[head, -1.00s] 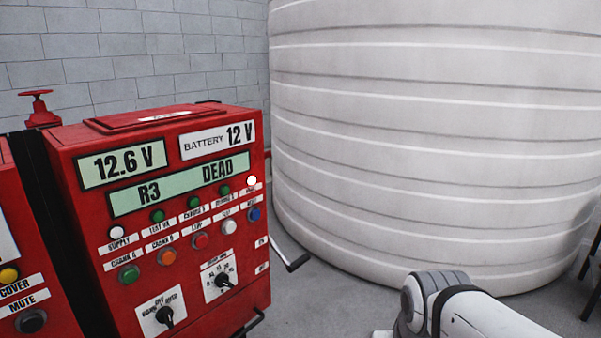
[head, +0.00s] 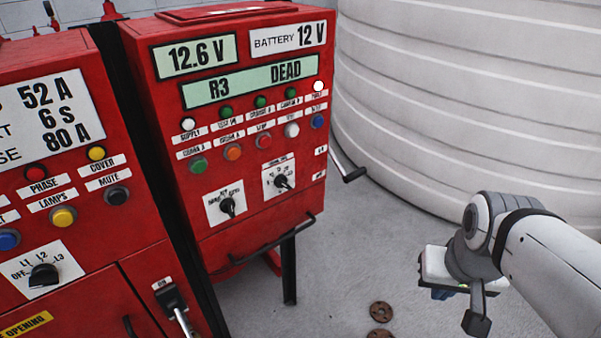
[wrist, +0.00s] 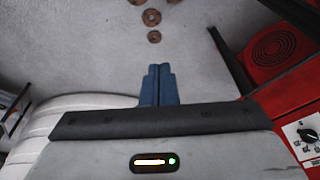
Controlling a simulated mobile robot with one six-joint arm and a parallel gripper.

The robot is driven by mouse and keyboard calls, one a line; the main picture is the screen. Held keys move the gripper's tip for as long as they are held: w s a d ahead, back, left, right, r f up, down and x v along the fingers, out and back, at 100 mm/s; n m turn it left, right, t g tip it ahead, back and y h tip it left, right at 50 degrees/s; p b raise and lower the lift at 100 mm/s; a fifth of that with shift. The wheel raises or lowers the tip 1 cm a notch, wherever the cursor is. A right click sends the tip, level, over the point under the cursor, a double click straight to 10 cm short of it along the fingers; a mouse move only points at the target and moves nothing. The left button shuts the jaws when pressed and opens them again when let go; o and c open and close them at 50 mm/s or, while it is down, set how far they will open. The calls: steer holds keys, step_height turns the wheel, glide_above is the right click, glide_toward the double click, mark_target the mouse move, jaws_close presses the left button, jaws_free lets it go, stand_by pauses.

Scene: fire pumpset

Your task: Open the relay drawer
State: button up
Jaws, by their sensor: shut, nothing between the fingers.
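The red controller cabinet (head: 240,165) stands in the middle of the head view, its display reading "R3 DEAD". A long black bar handle (head: 280,240) runs across its lower front, which looks like a drawer front (head: 235,248) and appears closed. No label reading "relay" is legible. My gripper (head: 441,293) hangs at the right of the head view, clear of the cabinet and the handle, its fingertips small there. In the wrist view its blue fingers (wrist: 158,84) are together and empty, pointing over bare floor.
A crank handle (head: 348,168) sticks out from the cabinet's right side. A second red cabinet (head: 75,150) stands close on the left. A big white tank (head: 470,110) fills the back right. Rusty discs (head: 380,312) lie on the grey floor, otherwise open before the cabinet.

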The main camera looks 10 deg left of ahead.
steer(key=shift+o, duration=0.7)
steer(key=shift+a+f, duration=0.1)
steer(key=o, duration=0.5)
steer(key=a+f+m+g+y, duration=0.1)
steer(key=a+m, duration=0.1)
steer(key=a+f+m+g+y+b, duration=0.1)
steer(key=a+f+m, duration=0.1)
steer(key=a, duration=0.1)
steer(key=a+f+m+y+b, duration=0.1)
steer(key=a+f+m+y, duration=0.1)
steer(key=a+m, duration=0.1)
steer(key=shift+w+a+f+g, duration=0.15)
steer(key=shift+w+f+g, duration=0.05)
steer(key=shift+g, duration=0.2)
steer(key=shift+o, duration=0.2)
steer(key=m+t+y+b, duration=0.55)
steer(key=m+y, duration=0.55)
steer(key=m, duration=2.2)
glide_toward(279, 240)
steer(key=a+f, duration=0.1)
steer(key=a, duration=0.1)
steer(key=shift+g, duration=0.35)
steer(key=x, duration=0.5)
steer(key=w+x, duration=0.1)
steer(key=x, duration=0.2)
steer(key=shift+r+b, duration=0.1)
steer(key=shift+b, duration=0.25)
steer(key=shift+c, duration=0.2)
steer(key=shift+d, duration=0.1)
jaws_close()
